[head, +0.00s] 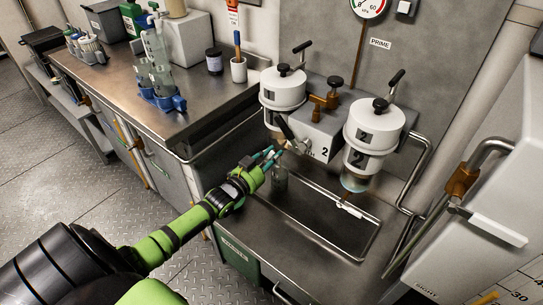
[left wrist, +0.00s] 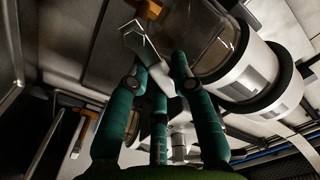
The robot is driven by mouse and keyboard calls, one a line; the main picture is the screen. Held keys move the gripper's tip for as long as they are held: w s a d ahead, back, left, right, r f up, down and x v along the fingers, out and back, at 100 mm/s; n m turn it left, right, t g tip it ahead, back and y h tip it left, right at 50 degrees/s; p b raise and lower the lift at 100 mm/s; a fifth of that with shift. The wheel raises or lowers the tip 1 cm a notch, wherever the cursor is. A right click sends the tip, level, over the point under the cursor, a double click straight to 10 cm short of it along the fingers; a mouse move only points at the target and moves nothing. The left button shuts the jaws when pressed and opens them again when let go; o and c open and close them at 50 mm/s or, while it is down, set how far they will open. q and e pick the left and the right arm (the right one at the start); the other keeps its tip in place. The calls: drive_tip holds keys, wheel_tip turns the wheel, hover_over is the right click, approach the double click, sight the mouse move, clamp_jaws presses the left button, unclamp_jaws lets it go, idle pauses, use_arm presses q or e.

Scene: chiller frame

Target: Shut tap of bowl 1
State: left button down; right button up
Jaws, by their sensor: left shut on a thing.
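Bowl 1 (head: 281,90) is a white canister with a dark-knobbed lid, at the left of the twin-bowl unit. Bowl 2 (head: 373,125) hangs at its right. My left gripper (head: 276,153), with teal fingers, is just below bowl 1 and hides most of its tap. In the left wrist view, the bowl's clear lower part (left wrist: 215,48) fills the top. The brass tap body (left wrist: 148,9) is beside it, with a pale flat lever (left wrist: 141,42) slanting down between my fingers (left wrist: 160,70). My left gripper is shut on this lever. My right gripper is out of view.
Bowl 2's tap lever (head: 349,210) hangs over the sunken tray (head: 325,225). The steel bench (head: 195,120) at left holds bottles and cups.

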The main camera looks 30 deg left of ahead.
use_arm(q)
drive_tip(key=shift+d+f+m, duration=0.2)
drive_tip(key=shift+d+m, duration=0.05)
drive_tip(key=shift+m, duration=0.55)
drive_tip(key=m, duration=0.2)
drive_tip(key=shift+d+f+m, duration=0.3)
drive_tip(key=shift+f, duration=0.1)
drive_tip(key=shift+d+f+m+b, duration=0.1)
drive_tip(key=shift+f+m+b, duration=0.45)
drive_tip(key=shift+m, duration=0.9)
drive_tip(key=shift+d+f+m+b, duration=0.1)
drive_tip(key=shift+f+m+b, duration=0.4)
drive_tip(key=shift+m, duration=1)
drive_tip(key=shift+d+f+m+b, duration=0.1)
drive_tip(key=shift+f+m+b, duration=0.45)
drive_tip(key=shift+m, duration=0.9)
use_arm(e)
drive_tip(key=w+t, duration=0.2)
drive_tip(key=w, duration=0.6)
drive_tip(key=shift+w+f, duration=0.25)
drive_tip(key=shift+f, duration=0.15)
use_arm(q)
drive_tip(key=shift+s, duration=0.1)
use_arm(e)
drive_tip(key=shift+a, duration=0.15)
use_arm(q)
drive_tip(key=c, duration=1)
unclamp_jaws()
drive_tip(key=shift+f, duration=0.1)
drive_tip(key=shift+c, duration=0.2)
